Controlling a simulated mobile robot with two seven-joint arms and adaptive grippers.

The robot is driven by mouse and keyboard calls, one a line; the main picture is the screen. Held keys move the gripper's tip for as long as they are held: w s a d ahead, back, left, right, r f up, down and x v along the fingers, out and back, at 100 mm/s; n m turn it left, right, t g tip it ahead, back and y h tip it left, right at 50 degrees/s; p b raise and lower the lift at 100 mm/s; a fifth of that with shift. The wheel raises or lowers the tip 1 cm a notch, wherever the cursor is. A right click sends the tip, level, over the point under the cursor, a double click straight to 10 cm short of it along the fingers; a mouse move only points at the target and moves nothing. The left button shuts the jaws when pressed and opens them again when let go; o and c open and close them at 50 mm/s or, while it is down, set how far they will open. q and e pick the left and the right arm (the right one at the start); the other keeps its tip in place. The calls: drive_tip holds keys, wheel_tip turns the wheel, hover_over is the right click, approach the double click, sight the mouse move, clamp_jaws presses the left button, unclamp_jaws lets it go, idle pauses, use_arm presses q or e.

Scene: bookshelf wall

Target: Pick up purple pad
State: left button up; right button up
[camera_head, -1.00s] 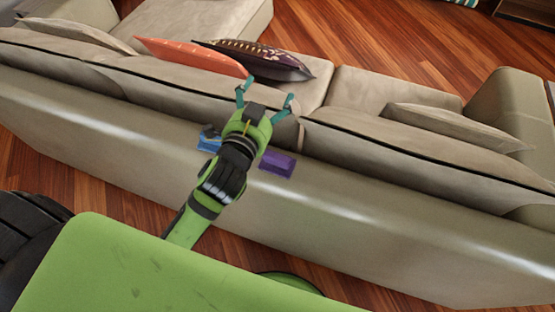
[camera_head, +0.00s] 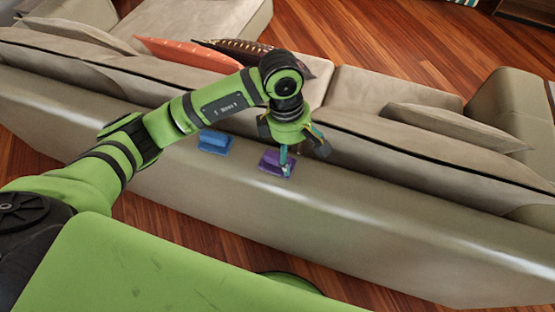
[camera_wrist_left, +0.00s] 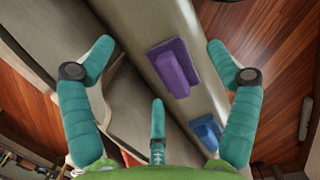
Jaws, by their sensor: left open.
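The purple pad (camera_head: 274,163) lies on the top of the sofa's back, a flat piece with a raised ridge. My left gripper (camera_head: 294,160) is above it, pointing down, with one teal finger in front of part of the pad. In the left wrist view the purple pad (camera_wrist_left: 174,68) lies beyond the open teal fingers, nearer the right one. My left gripper (camera_wrist_left: 155,75) is open and nothing is between its fingers. My right gripper is not in view.
A similar blue pad (camera_head: 214,142) lies left of the purple one on the sofa back (camera_head: 400,218); it also shows in the left wrist view (camera_wrist_left: 206,131). Orange (camera_head: 185,52) and dark patterned cushions lie on the seat. Wooden floor surrounds the sofa.

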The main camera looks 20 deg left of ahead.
sight(278, 161)
use_arm(q)
drive_tip(key=a+y, duration=0.1)
drive_tip(key=a, duration=0.1)
drive_tip(key=w+a+y, duration=0.1)
drive_tip(key=shift+a, duration=0.35)
drive_tip(key=shift+a+f+p, duration=0.15)
drive_tip(key=shift+f+p, duration=0.2)
drive_tip(key=shift+p, duration=0.05)
wheel_tip(278, 161, down, 5)
drive_tip(key=shift+s+f+p, duration=0.15)
drive_tip(key=shift+f+p, duration=0.05)
drive_tip(key=shift+p, duration=1.05)
drive_tip(key=shift+f, duration=0.35)
drive_tip(key=c, duration=1.7)
